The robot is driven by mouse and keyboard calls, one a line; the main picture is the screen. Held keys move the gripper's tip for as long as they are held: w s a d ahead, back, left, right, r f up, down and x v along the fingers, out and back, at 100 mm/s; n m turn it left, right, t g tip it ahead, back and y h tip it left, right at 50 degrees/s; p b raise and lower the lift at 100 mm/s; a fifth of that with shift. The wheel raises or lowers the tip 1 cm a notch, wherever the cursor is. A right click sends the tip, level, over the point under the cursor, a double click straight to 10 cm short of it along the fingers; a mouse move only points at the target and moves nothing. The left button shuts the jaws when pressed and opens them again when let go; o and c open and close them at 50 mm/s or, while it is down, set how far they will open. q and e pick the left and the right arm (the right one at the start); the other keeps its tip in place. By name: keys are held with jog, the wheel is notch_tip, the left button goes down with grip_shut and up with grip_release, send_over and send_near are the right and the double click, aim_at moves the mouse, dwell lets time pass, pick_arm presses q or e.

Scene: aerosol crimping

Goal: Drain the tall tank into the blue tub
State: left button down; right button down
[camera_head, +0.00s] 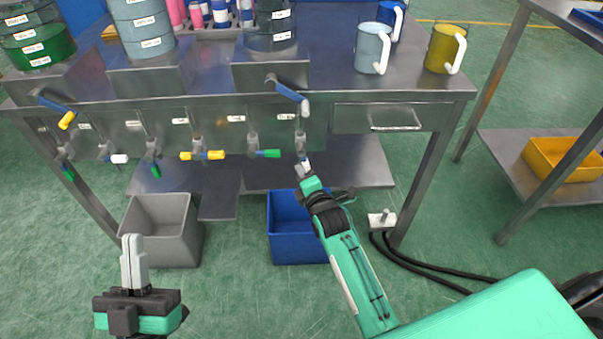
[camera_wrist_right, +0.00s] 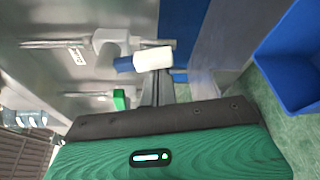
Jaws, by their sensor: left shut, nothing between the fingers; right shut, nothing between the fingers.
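The blue tub (camera_head: 283,252) stands on the floor under the bench front and shows at right in the right wrist view (camera_wrist_right: 290,60). Several labelled tanks stand on the bench; I cannot tell which is the tall tank. A lower valve lever (camera_wrist_right: 150,58) with a white grip on a blue stem hangs from the panel at my right gripper (camera_head: 306,170). That gripper is shut and empty, its fingers (camera_wrist_right: 160,88) right beside the white grip; whether they touch is unclear. My left gripper (camera_head: 133,252) is shut and empty, in front of the grey tub.
The grey tub (camera_head: 185,243) stands left of the blue one. Other valves with coloured grips line the panel, including a yellow one (camera_head: 202,155) and a green one (camera_head: 265,153). A blue lever with a white tip (camera_head: 290,93) sits higher. Mugs (camera_head: 370,48) stand at the bench's right.

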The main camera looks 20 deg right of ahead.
pick_arm(q)
jog(key=shift+w+d, duration=0.1)
